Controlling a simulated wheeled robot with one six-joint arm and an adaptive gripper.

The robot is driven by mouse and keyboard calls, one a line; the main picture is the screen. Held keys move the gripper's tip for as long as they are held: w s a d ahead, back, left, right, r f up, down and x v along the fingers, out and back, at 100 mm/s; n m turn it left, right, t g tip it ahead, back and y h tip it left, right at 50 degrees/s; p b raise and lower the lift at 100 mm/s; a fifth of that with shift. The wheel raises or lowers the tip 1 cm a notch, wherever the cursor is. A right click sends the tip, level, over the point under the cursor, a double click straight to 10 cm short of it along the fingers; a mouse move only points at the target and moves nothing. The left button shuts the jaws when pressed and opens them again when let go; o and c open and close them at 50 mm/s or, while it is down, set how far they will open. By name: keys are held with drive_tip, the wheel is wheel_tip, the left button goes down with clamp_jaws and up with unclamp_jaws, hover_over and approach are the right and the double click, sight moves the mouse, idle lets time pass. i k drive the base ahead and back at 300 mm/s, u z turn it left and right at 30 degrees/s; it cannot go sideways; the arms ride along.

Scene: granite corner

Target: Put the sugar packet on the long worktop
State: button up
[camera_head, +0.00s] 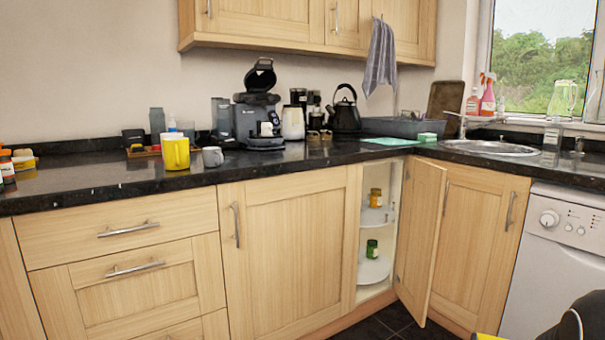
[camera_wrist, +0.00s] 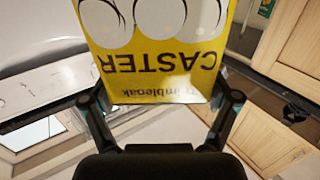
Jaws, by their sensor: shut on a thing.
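The sugar packet (camera_wrist: 155,70) is yellow and white, with "CASTER" lettering upside down in the wrist view. My gripper (camera_wrist: 160,98) is shut on it, one finger at each side; the packet's upper end is cut off by the frame. In the head view a small yellow piece, perhaps the packet (camera_head: 487,337), shows at the bottom edge beside a dark part of my arm. The long worktop (camera_head: 110,182) is dark speckled granite running along the back wall above the wooden cupboards. The packet is away from it.
A corner cupboard door (camera_head: 422,235) stands open. A sink (camera_head: 490,148) and washing machine (camera_head: 555,250) are at right.

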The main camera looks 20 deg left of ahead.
sight(343, 147)
drive_tip(key=k, duration=0.45)
drive_tip(key=u, duration=0.7)
drive_tip(key=i, duration=0.8)
